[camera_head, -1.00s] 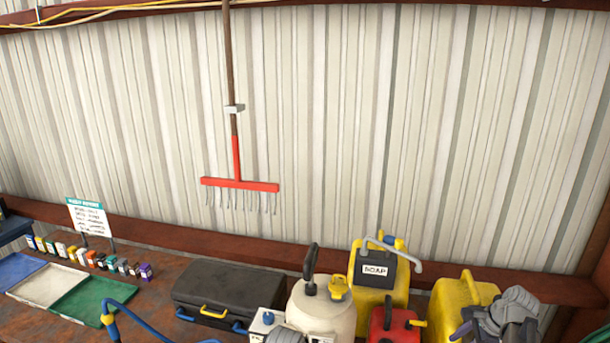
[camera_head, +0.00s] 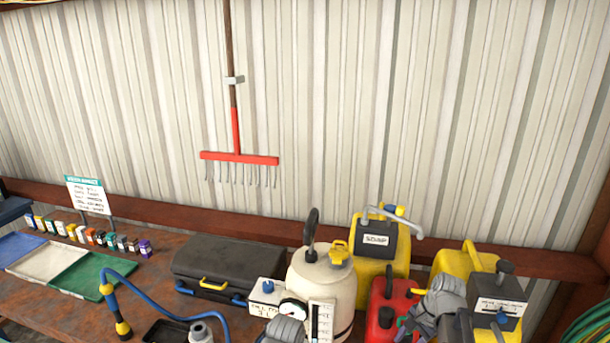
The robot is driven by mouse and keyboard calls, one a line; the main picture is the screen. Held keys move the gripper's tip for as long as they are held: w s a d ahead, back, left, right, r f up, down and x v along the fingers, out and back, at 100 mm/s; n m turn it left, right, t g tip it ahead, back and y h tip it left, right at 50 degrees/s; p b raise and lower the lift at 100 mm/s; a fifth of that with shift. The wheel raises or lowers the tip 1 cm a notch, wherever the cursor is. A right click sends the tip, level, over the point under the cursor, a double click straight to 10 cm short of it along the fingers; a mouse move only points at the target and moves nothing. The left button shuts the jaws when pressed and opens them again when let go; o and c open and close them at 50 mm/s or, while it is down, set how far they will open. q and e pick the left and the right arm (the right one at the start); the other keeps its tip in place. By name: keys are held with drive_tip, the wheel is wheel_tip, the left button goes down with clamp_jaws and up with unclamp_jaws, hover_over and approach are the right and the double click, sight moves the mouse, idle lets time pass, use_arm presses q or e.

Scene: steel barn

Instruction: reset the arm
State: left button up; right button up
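My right gripper (camera_head: 438,303) is a grey shape at the lower right, in front of a red can (camera_head: 390,300) and yellow containers. My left gripper (camera_head: 286,330) shows only in part at the bottom edge, in front of the cream sprayer tank (camera_head: 325,282). The fingertips of both are too small or hidden, so I cannot tell whether they are open or hold anything.
On the bench are a black case (camera_head: 228,265), a yellow SOAP jug (camera_head: 378,262), a blue hose (camera_head: 160,304), coloured trays (camera_head: 82,274) and several small bottles. A red rake (camera_head: 238,157) hangs on the wall. A green hose (camera_head: 590,325) lies lower right.

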drive_tip(key=s+a+f+n+h+b, duration=0.2)
drive_tip(key=s+a+f+n+b, duration=0.4)
drive_tip(key=a, duration=0.4)
drive_tip(key=s+a+f+n+g+h+b, duration=0.1)
drive_tip(key=s+a+f+n+h+b, duration=0.1)
drive_tip(key=s+a+f+n+b, duration=0.5)
drive_tip(key=a+f+n+b, duration=0.1)
drive_tip(key=a+f+n, duration=0.2)
drive_tip(key=shift+a+f, duration=0.35)
